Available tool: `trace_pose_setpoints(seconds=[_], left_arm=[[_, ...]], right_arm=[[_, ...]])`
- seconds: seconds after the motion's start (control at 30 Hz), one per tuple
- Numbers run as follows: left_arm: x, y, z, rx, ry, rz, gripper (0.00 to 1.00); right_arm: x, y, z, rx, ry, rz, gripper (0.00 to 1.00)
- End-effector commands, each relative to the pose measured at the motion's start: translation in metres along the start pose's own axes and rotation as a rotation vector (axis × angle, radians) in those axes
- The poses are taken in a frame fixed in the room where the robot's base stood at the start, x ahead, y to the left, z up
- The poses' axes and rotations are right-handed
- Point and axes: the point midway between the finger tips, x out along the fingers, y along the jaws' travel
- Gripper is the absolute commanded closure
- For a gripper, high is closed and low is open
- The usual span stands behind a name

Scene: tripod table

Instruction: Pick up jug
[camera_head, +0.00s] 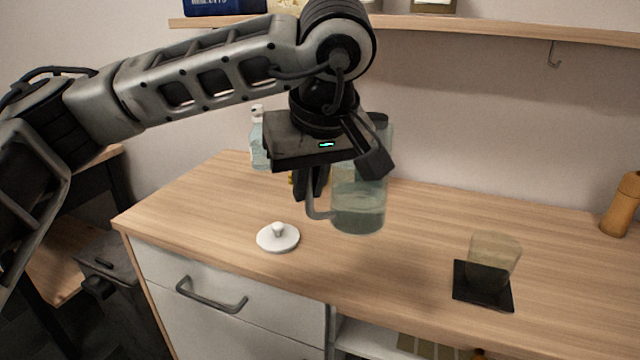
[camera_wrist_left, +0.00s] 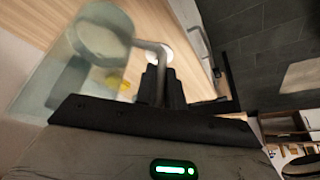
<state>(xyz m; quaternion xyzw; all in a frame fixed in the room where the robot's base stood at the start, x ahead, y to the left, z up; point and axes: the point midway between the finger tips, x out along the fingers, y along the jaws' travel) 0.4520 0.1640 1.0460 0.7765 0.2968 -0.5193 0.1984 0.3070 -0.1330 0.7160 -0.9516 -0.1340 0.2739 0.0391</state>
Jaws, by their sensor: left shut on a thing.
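The jug (camera_head: 358,205) is a clear, bluish glass vessel with some liquid at its bottom, roughly upright over the wooden counter. My left gripper (camera_head: 312,192) points down beside it and is shut on its handle, on the jug's left side. In the left wrist view the jug (camera_wrist_left: 103,38) is at the upper left, its handle running to the closed fingers (camera_wrist_left: 160,85). The jug's upper part is partly hidden behind the gripper in the head view. Whether its base touches the counter is hard to tell. My right gripper is not in view.
A white lid (camera_head: 278,238) lies on the counter (camera_head: 420,215) in front of the jug. A glass (camera_head: 493,262) stands on a black coaster (camera_head: 469,297) at right. A clear bottle (camera_head: 258,140) stands behind, left. A wooden mill (camera_head: 622,205) is far right. A shelf (camera_head: 520,30) runs above.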

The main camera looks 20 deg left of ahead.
Motion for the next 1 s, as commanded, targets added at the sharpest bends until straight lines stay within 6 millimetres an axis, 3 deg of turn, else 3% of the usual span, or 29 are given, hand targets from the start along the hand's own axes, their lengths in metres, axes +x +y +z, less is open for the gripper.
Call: trace_pose_setpoints(seconds=[0.43,1.0], left_arm=[[-0.026,-0.026,0.015,-0.002,0.004,0.005,1.00],[-0.032,-0.035,0.021,-0.002,0.002,0.003,1.00]], right_arm=[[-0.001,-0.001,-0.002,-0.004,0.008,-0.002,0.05],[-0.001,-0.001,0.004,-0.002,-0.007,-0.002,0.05]])
